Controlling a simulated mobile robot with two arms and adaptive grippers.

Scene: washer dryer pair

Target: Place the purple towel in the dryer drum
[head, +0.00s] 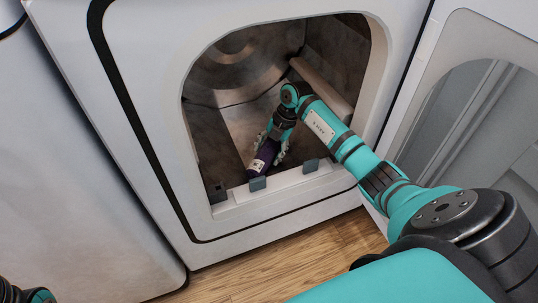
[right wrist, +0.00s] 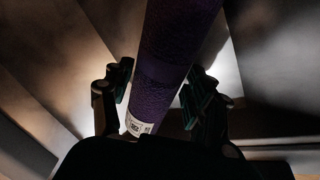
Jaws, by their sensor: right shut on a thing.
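The purple towel (head: 264,157) is a dark rolled cylinder with a white label. It is inside the dryer opening, low and near the front lip, and tilted. My right gripper (head: 270,145) reaches in through the opening and is shut on the towel. In the right wrist view the towel (right wrist: 172,65) runs up between the two fingers of the right gripper (right wrist: 163,100), its label near the palm. The dryer drum (head: 235,70) is grey metal with a round back wall. Whether the towel touches the drum floor is unclear. My left gripper does not show clearly; only a bit of my left arm is at the lower left.
The dryer door (head: 475,130) stands open at the right. The dryer's front lip (head: 285,185) has small grey tabs under my forearm. A second white appliance (head: 75,180) stands to the left. Wooden floor (head: 290,245) lies in front. The drum's upper left is empty.

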